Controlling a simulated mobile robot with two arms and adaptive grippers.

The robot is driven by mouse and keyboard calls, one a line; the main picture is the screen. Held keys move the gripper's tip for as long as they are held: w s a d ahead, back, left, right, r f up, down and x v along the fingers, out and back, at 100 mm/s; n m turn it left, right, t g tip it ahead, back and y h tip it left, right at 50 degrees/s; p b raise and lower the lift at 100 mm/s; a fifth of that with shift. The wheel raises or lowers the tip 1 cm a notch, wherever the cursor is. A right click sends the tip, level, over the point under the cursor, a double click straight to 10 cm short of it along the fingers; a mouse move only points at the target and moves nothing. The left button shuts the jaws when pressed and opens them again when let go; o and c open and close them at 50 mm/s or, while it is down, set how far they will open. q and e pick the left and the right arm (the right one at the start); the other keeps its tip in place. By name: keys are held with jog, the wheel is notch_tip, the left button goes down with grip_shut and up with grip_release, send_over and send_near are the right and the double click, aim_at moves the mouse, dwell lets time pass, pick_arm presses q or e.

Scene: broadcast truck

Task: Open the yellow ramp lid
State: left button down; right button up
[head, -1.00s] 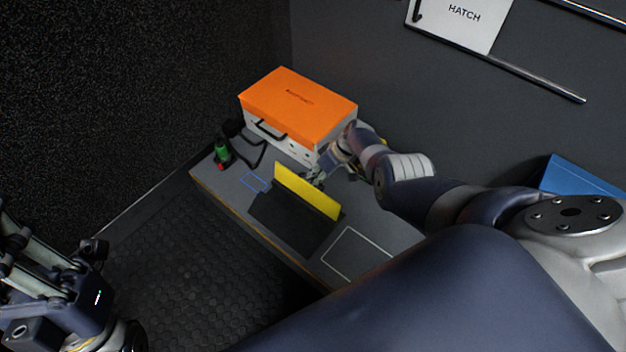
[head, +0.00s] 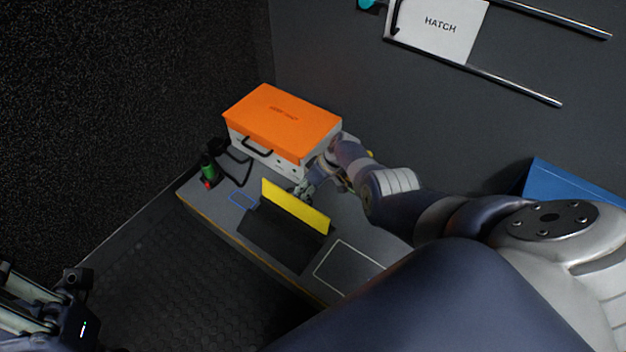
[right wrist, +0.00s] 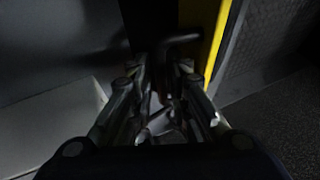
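The yellow ramp lid (head: 296,207) stands raised as a long panel above a dark ramp base (head: 282,238) on the bench. In the right wrist view the yellow edge (right wrist: 218,42) runs close beyond the right finger. My right gripper (head: 303,189) is behind the lid, close to its far face; the lid partly hides it. In the right wrist view its two fingers (right wrist: 160,72) are apart, with a dark bar (right wrist: 180,39) just beyond them. Contact is too dark to judge. My left gripper (head: 72,285) is at the lower left, partly cut off, away from the bench.
An orange-topped case (head: 284,122) stands behind the lid, close to my right arm. A small green-and-red item (head: 208,170) and a black cable are at the bench's left end. A white outlined rectangle (head: 347,268) lies to the right. A blue object (head: 572,190) is far right.

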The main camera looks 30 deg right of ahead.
jog(key=v, duration=1.1)
jog(key=shift+r, duration=0.25)
jog(key=shift+d, duration=0.15)
